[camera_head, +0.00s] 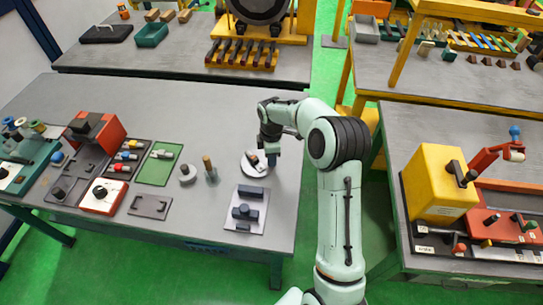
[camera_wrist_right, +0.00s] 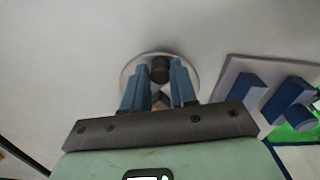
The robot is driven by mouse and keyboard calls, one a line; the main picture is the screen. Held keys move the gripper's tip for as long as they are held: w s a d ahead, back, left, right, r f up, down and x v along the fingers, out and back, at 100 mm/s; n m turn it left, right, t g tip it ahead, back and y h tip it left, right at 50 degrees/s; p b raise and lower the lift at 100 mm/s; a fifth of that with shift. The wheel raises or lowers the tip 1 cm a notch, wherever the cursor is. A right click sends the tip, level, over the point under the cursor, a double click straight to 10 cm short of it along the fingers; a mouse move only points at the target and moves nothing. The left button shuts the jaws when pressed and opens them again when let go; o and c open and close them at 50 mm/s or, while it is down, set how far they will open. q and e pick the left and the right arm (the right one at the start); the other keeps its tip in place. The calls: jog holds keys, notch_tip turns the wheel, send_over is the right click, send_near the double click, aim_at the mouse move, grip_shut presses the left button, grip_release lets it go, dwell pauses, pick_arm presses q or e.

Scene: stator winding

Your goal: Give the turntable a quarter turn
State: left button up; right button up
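The turntable is a small pale round disc (camera_head: 248,170) on the grey table, under my right gripper. It also shows in the right wrist view (camera_wrist_right: 127,75), with a dark upright peg (camera_wrist_right: 160,68) on it. My right gripper (camera_head: 271,160) comes down from above at the disc's right side. In the right wrist view, its two blue fingers (camera_wrist_right: 159,72) are apart, with the peg seen between their tips. I cannot tell whether either finger touches the peg. The fingers and wrist hide part of the disc. My left gripper is not in view.
A light plate with dark blue blocks (camera_head: 246,212) lies just in front of the turntable. A grey ring (camera_head: 187,174) and an upright wooden-handled tool (camera_head: 210,172) stand to its left. The table behind is clear. A yellow machine (camera_head: 437,185) stands on the right table.

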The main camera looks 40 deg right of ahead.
jog(key=shift+o, duration=1.4)
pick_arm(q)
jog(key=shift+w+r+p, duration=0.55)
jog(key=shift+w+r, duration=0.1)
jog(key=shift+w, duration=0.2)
pick_arm(e)
notch_tip(320, 180, up, 13)
jog(key=shift+r, duration=0.2)
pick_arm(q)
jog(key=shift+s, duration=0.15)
pick_arm(e)
jog(key=shift+f, duration=0.1)
